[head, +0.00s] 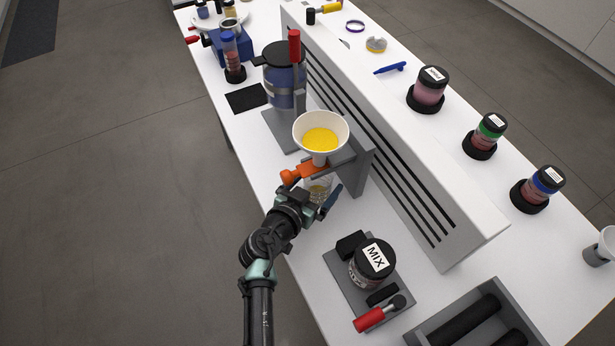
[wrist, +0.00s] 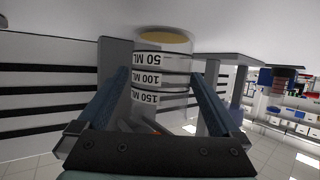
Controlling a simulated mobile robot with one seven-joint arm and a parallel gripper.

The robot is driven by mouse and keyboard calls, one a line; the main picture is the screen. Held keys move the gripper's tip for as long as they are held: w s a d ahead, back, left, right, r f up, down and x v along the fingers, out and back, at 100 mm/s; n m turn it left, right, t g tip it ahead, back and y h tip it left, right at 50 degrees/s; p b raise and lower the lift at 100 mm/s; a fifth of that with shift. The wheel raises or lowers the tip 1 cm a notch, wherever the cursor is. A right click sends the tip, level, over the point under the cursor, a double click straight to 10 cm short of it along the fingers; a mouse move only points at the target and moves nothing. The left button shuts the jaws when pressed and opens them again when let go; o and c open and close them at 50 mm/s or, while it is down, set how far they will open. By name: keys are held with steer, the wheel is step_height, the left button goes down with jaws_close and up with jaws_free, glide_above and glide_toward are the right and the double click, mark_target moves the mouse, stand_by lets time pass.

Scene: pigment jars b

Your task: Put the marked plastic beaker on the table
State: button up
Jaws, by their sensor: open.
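The marked plastic beaker (head: 318,186) is clear, with a little yellow at its base, and stands below the funnel's spout. In the wrist view the beaker (wrist: 160,82) appears upside down, with labels 50 ML, 100 ML and 150 ML; its yellow base is against the white table (wrist: 60,45). My gripper (head: 314,196) is open, with its blue fingers on either side of the beaker; they also show in the wrist view (wrist: 163,75). I cannot tell whether either finger touches it. The table (head: 345,215) has bare white space around the stand.
A white funnel (head: 304,120) with yellow contents sits in a grey stand (head: 357,172) with an orange lever (head: 303,173), right above the beaker. A MIX jar (head: 370,264) on a grey base is nearer. A slotted white divider (head: 440,190) runs along the table.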

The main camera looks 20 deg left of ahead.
steer(key=shift+s+r, duration=0.1)
steer(key=shift+s, duration=0.25)
steer(key=b+v, duration=0.1)
steer(key=v, duration=1)
steer(key=shift+s+r, duration=0.1)
